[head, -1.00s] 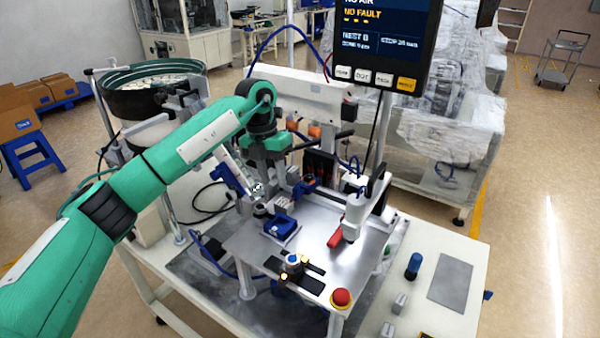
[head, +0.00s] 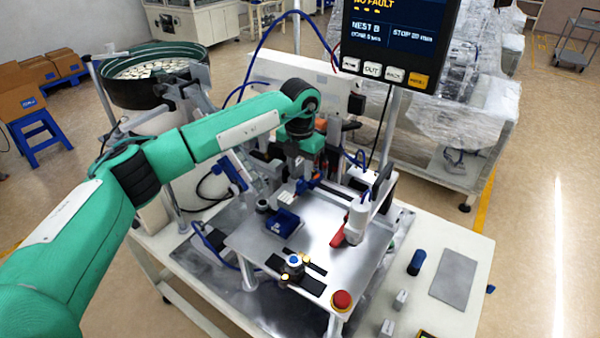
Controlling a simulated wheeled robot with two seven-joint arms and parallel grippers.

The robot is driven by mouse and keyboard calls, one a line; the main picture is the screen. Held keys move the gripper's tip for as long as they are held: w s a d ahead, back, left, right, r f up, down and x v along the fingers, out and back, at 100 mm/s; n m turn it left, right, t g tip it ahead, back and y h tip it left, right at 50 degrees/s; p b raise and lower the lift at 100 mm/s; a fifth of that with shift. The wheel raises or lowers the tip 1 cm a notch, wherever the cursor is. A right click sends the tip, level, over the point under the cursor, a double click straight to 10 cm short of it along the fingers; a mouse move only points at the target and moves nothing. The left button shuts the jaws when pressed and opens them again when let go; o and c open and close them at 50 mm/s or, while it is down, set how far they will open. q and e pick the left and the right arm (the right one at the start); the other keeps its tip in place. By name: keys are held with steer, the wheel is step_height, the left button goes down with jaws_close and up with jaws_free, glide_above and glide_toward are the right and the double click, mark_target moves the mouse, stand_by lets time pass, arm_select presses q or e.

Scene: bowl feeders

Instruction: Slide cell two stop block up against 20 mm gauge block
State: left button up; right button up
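My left gripper (head: 300,172) hangs below the green wrist at the back of the metal fixture plate, among dark fixture parts. Its fingertips are too small and partly hidden to judge. A small stop assembly with a blue knob (head: 294,262) sits on a black slotted base (head: 312,285) at the plate's front edge; I cannot tell for sure that it is the cell two stop block. Small grey blocks (head: 400,298) stand on the white bench at the front right; I cannot tell whether one is the 20 mm gauge block. My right gripper is not in view.
A blue nest (head: 283,223), a red part (head: 338,239) and a white cylinder unit (head: 357,220) stand on the plate (head: 312,232). A red button (head: 341,300) is at its front corner. A bowl feeder (head: 150,75) stands at left.

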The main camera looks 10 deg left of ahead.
mark_target(300, 181)
arm_select(q)
steer(key=shift+f+p, duration=0.5)
steer(key=shift+f, duration=1.55)
jaws_close()
